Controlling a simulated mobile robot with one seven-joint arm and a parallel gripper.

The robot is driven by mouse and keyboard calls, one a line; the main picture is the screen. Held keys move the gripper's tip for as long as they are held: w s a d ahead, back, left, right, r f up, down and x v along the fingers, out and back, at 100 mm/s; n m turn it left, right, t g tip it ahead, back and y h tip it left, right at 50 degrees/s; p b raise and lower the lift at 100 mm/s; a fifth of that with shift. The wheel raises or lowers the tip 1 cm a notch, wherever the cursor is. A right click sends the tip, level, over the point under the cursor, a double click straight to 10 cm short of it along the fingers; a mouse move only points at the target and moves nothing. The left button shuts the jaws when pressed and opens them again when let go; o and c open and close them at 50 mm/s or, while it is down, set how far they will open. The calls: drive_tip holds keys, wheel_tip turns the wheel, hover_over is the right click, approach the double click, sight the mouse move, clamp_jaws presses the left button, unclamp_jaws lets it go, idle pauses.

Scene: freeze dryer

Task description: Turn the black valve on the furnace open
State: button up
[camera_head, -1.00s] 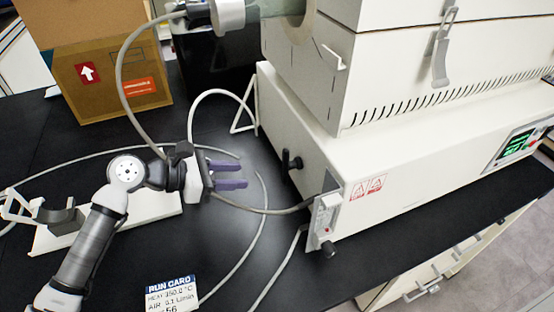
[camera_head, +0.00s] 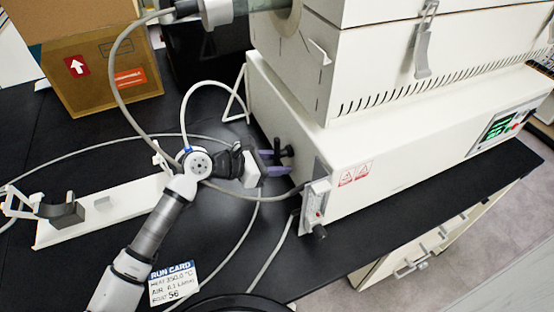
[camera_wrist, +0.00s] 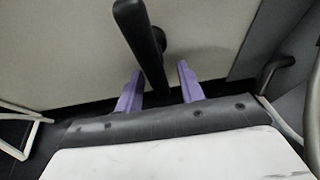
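The black valve (camera_head: 284,148) sticks out of the left side wall of the white furnace (camera_head: 400,140). In the wrist view the valve handle (camera_wrist: 140,38) is a long black bar, slightly tilted, with a round stem behind it. My gripper (camera_head: 283,162) is at the furnace's left side, its purple fingers pointing at the wall beside the valve. In the wrist view my gripper (camera_wrist: 160,72) is open, and the near end of the handle lies between the two fingers with a gap on each side. In the head view the fingers partly hide the valve.
A flow meter panel (camera_head: 316,205) with a black knob (camera_head: 320,232) stands right of my gripper. Grey hoses (camera_head: 262,240) run over the black table. A run card (camera_head: 172,283) lies in front; a white stand (camera_head: 95,215) is left. A cardboard box (camera_head: 105,75) stands behind.

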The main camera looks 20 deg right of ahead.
clamp_jaws()
idle(0.3)
